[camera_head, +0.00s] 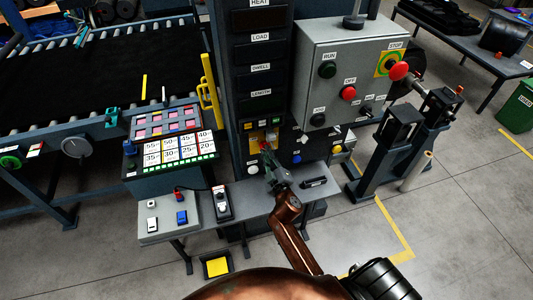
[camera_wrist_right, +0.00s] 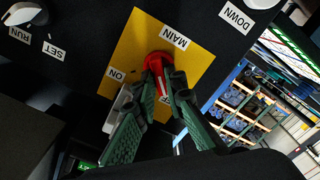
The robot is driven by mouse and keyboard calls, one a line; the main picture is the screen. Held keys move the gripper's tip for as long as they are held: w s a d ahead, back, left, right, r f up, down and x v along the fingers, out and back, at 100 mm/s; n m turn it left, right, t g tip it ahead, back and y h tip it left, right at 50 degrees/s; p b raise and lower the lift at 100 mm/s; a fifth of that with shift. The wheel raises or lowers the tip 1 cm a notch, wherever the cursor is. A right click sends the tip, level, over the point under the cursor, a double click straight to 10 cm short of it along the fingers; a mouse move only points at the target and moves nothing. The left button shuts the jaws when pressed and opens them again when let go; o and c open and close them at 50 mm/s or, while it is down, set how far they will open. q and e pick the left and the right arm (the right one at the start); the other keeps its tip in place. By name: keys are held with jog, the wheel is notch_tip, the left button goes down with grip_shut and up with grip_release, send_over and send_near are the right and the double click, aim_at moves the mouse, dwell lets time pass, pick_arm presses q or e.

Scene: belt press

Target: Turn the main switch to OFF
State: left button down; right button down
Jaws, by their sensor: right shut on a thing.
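The main switch is a red knob (camera_wrist_right: 157,61) on a yellow plate (camera_wrist_right: 130,52) in the right wrist view. The MAIN and ON labels are readable there; another label is partly hidden by a finger. My right gripper (camera_wrist_right: 160,82) has its green fingers closed around the knob, and a white mark shows on the red between them. In the head view the yellow plate (camera_head: 272,137) is on the dark column, with my right gripper (camera_head: 266,152) against its lower part. The knob's exact angle is hard to read. My left gripper is not in view.
A grey control box (camera_head: 340,70) with a red stop button (camera_head: 398,70) is above and to the right. A shelf (camera_head: 255,200) lies below the switch. A sloped panel of keys (camera_head: 178,145) and a belt (camera_head: 95,65) are at left. Open floor lies at right.

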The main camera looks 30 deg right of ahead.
dwell(0.4)
jog(key=c, duration=2)
grip_release()
jog(key=v, duration=1.2)
jog(key=shift+f, duration=0.1)
